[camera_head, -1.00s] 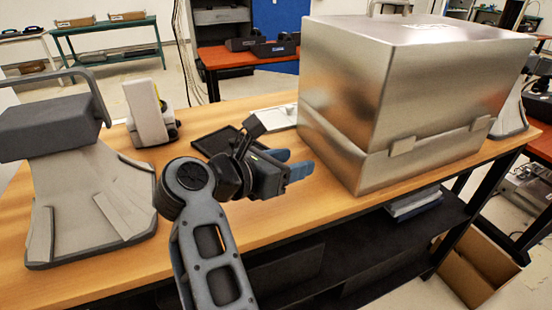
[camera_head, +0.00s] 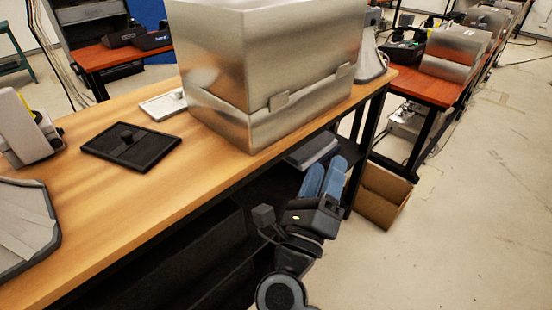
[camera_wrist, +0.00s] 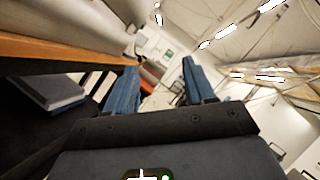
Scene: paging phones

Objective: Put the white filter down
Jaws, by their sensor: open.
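A flat white square panel (camera_head: 158,107), which looks like the white filter, lies on the wooden table behind a similar black panel (camera_head: 118,152). The big metal box hides part of its right side. My gripper (camera_head: 325,172) is off the table's front edge, low and to the right of both panels, with its blue fingers pointing up and away. In the wrist view its fingers (camera_wrist: 160,80) are spread with nothing between them. The white panel does not show in the wrist view.
The large metal box (camera_head: 255,80) stands on the wooden table (camera_head: 75,230). A grey flat item (camera_head: 312,150) lies on the shelf beneath, close behind my gripper; it also shows in the wrist view (camera_wrist: 48,92). A cardboard box (camera_head: 383,195) is on the floor. Floor space at right is clear.

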